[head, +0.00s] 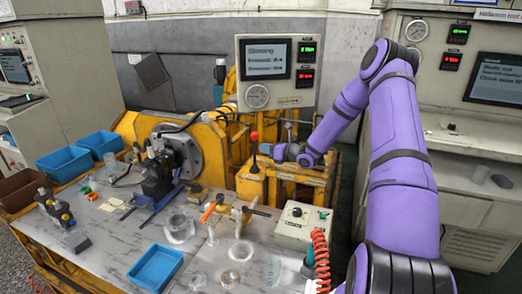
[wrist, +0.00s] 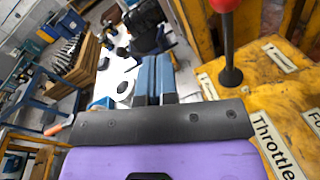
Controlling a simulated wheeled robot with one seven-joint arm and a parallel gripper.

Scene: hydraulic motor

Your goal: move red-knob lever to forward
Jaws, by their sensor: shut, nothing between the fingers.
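The red-knob lever (head: 254,137) stands on the yellow machine housing in the head view, with a dark shaft below its red ball. In the wrist view the lever (wrist: 229,45) stands to the right of my fingers, its knob cut by the top edge and its round dark base on the yellow surface. My gripper (head: 267,149) is just right of the lever in the head view. In the wrist view my gripper (wrist: 155,62) has its blue-grey fingers together with nothing between them. A gap shows between fingers and lever there. Contact cannot be seen in the head view.
A "Throttle" label (wrist: 274,145) and other white labels lie on the yellow panel around the lever. A gauge and display panel (head: 278,72) rises behind. The workbench holds glass jars, an orange-handled valve (head: 208,212), blue bins (head: 65,163) and a control box (head: 303,224).

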